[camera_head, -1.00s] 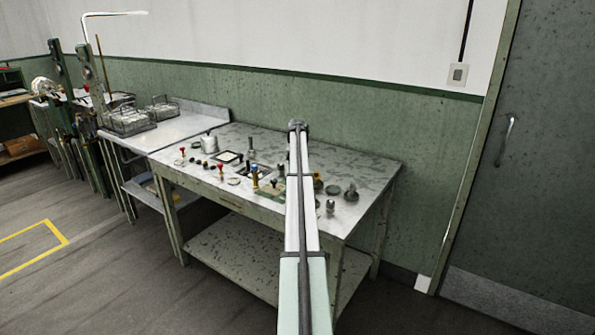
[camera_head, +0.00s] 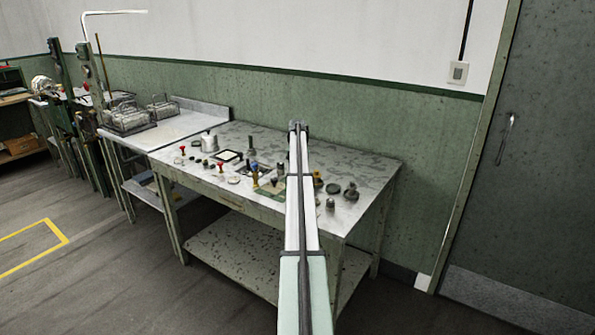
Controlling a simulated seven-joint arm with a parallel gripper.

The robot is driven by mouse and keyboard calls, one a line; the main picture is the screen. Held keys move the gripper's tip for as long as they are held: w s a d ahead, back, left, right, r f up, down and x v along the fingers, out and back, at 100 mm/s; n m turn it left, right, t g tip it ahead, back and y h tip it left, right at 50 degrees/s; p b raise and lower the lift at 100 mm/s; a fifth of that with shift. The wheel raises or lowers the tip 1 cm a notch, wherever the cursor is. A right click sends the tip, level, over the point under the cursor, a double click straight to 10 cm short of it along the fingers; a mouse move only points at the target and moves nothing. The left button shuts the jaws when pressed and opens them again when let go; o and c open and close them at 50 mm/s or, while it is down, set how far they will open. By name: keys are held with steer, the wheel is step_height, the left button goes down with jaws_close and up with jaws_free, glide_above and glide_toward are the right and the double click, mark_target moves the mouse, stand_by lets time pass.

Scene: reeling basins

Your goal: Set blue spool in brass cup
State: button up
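My arm reaches up from the bottom centre over the table (camera_head: 372,176), and its far end is near the table's back edge. My gripper is not visible; the arm hides whatever lies behind it. A small upright brass-coloured piece (camera_head: 255,179) with a darker, perhaps bluish top stands left of the arm, near the front edge. At this size I cannot tell whether it is the brass cup, or whether the blue spool is at its top. A green mat (camera_head: 266,194) lies just right of it, partly behind the arm.
Several small pieces crowd the table, including a white canister (camera_head: 209,143), red-topped pieces (camera_head: 220,167), a dark-framed white square (camera_head: 228,156) and dark round pieces (camera_head: 351,191) at right. Wire baskets (camera_head: 127,118) stand on the left bench. The table's back right is clear.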

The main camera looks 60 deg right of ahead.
steer(key=o, duration=1.1)
steer(key=shift+o, duration=0.3)
steer(key=o, duration=0.4)
steer(key=shift+r, duration=0.15)
steer(key=shift+r, duration=3.4)
